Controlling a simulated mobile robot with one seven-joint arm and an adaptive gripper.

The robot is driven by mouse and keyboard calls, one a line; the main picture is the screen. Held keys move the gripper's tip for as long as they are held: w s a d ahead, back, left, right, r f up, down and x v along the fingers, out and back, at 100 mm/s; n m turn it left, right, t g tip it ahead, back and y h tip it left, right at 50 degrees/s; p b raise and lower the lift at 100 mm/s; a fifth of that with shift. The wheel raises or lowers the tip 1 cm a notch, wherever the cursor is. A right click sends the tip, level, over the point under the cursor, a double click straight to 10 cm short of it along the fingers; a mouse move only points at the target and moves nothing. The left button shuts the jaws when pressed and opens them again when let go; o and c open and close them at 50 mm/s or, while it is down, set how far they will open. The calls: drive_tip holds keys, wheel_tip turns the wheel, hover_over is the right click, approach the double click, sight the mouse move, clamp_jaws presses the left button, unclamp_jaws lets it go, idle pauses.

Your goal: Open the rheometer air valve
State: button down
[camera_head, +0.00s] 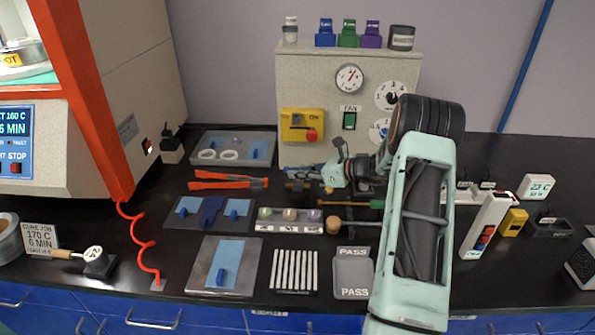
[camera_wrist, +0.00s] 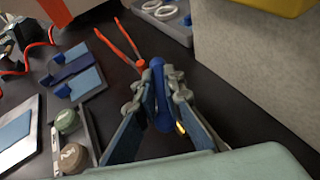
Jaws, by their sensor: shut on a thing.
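The air valve is a small brass body (camera_head: 298,187) with a blue lever (camera_head: 303,169), low in front of the beige cabinet. In the wrist view the blue lever (camera_wrist: 161,95) stands between my two fingers, and a bit of brass shows below it. My gripper (camera_head: 328,172) reaches in from the right at the valve. In the wrist view my gripper (camera_wrist: 161,88) is shut on the blue lever, one finger on each side. Most of the valve body is hidden behind my fingers there, and I cannot tell the lever's exact angle.
The beige cabinet (camera_head: 320,105) with gauges and a yellow switch box (camera_head: 302,125) rises right behind the valve. Red-handled tongs (camera_head: 228,181) lie to its left. A tray of sample pucks (camera_head: 290,226) and a wooden-knobbed tool (camera_head: 334,225) lie in front.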

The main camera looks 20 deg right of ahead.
drive_tip(key=shift+d+f+n+g+y+b, duration=0.1)
drive_tip(key=shift+n+g+y+b, duration=0.05)
drive_tip(key=shift+n+g+y, duration=0.35)
drive_tip(key=shift+f+n+g+y+b, duration=0.15)
drive_tip(key=shift+n+g+y, duration=0.15)
drive_tip(key=shift+n+g, duration=0.3)
drive_tip(key=shift+s, duration=0.15)
drive_tip(key=c, duration=2)
unclamp_jaws()
drive_tip(key=shift+c, duration=0.2)
drive_tip(key=shift+r, duration=0.1)
drive_tip(key=shift+r, duration=0.1)
